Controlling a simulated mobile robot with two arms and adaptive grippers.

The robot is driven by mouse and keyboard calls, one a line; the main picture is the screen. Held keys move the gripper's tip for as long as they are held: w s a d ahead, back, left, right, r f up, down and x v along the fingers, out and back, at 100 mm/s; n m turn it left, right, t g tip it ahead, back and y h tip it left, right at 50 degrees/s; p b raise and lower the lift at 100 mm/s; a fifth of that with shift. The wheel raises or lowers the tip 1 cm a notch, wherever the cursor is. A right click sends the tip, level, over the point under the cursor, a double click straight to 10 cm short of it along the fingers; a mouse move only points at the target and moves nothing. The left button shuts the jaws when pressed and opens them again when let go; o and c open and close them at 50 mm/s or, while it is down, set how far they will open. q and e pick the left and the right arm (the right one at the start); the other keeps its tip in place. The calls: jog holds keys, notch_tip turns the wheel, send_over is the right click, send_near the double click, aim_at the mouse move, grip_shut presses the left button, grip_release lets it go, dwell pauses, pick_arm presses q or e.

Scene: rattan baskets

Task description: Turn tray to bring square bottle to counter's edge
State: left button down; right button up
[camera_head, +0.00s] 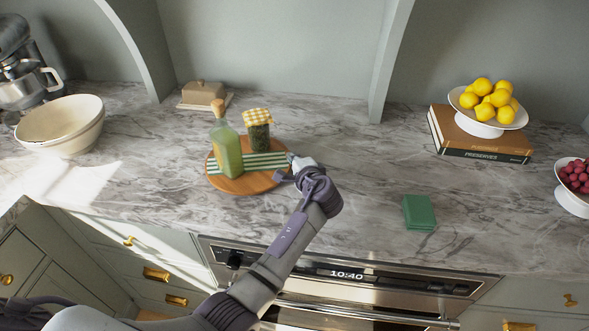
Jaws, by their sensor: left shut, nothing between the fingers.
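The round wooden tray (236,187) lies on the marble counter, with a green-and-white striped cloth (264,161) across it. A square bottle (227,151) with green contents and a cork stopper stands upright on the tray, left of its middle. A jar (259,133) with a yellow checked cover stands behind it to the right. My left gripper (286,173) is shut and empty at the tray's right edge. Its fingertips are small in view, and I cannot tell whether they touch the rim. My right gripper is not in view.
A butter dish (203,93) sits behind the tray, and cream bowls (60,128) stand at left. The counter in front of the tray is clear.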

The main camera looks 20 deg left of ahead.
pick_arm(q)
jog(key=shift+w+a+f+b, duration=0.1)
jog(key=shift+w+a+b, duration=0.1)
jog(key=shift+w+b, duration=0.5)
jog(key=shift+w+a, duration=0.3)
jog(key=shift+w, duration=0.6)
jog(key=shift+w+a+b, duration=0.5)
jog(key=shift+w+b, duration=0.25)
jog(key=shift+w, duration=0.15)
jog(key=shift+w+a+b, duration=0.45)
jog(key=shift+w+a, duration=0.15)
jog(key=shift+w, duration=0.15)
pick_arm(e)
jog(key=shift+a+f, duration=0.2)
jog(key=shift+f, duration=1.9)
pick_arm(q)
jog(key=shift+w+a, duration=0.1)
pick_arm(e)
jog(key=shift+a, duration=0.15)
